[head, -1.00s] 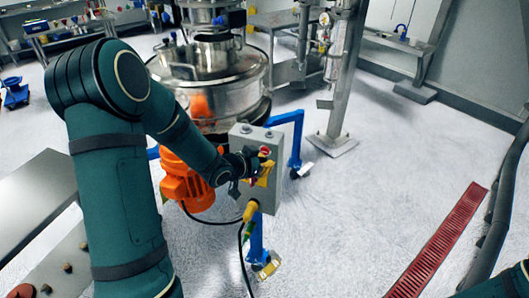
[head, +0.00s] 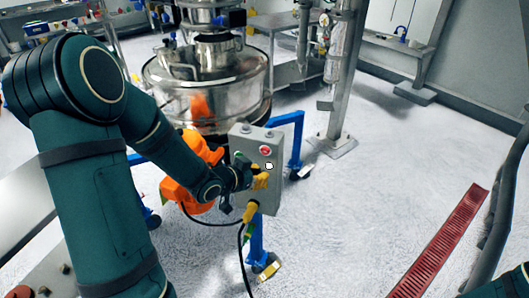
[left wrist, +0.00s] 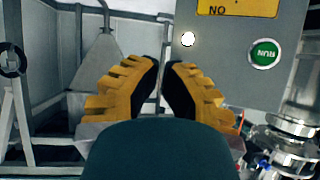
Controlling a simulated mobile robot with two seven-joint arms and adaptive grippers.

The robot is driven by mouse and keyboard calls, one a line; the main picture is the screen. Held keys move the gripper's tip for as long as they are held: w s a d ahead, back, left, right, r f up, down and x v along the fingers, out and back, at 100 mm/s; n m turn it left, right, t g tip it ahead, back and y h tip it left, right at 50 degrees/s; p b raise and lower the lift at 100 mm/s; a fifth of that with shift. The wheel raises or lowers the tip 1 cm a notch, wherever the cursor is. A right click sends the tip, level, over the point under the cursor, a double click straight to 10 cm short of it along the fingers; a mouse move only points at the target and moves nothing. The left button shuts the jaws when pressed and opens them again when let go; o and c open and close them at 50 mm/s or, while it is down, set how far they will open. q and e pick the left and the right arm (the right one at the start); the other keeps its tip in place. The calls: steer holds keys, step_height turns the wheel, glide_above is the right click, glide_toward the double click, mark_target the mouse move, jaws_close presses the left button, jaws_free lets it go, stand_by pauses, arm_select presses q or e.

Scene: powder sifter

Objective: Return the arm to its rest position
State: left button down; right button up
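My left arm (head: 90,175) reaches from the left across the head view, bent at the elbow. Its gripper (head: 261,180) is in front of the grey control box (head: 243,147), and I cannot tell whether it touches the box. In the left wrist view, the yellow fingers with black pads (left wrist: 165,62) are close together with only a thin gap and nothing between them. The box's green RUN button (left wrist: 264,53) is right of the fingers, and a lit white lamp (left wrist: 188,39) is just beyond them. My right gripper is out of view.
The steel sifter (head: 205,85) stands behind the arm with an orange motor (head: 180,190) beside it. A red button (head: 265,150) is on the box. A blue frame (head: 297,140), a cable and a steel post (head: 340,90) are near. The floor on the right is clear up to a red grate (head: 440,240).

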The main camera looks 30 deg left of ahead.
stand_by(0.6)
arm_select(q)
steer(key=s+d+f+n+g, duration=0.3)
steer(key=s+d+f+g, duration=0.1)
steer(key=d+f, duration=0.7)
steer(key=s+d+f+n+g, duration=0.2)
steer(key=s+d+f+g, duration=0.4)
steer(key=s+d+f, duration=0.3)
steer(key=s+f, duration=0.1)
steer(key=s, duration=0.2)
steer(key=shift+d+h, duration=0.25)
steer(key=shift+h, duration=0.15)
steer(key=shift+f, duration=0.1)
stand_by(0.4)
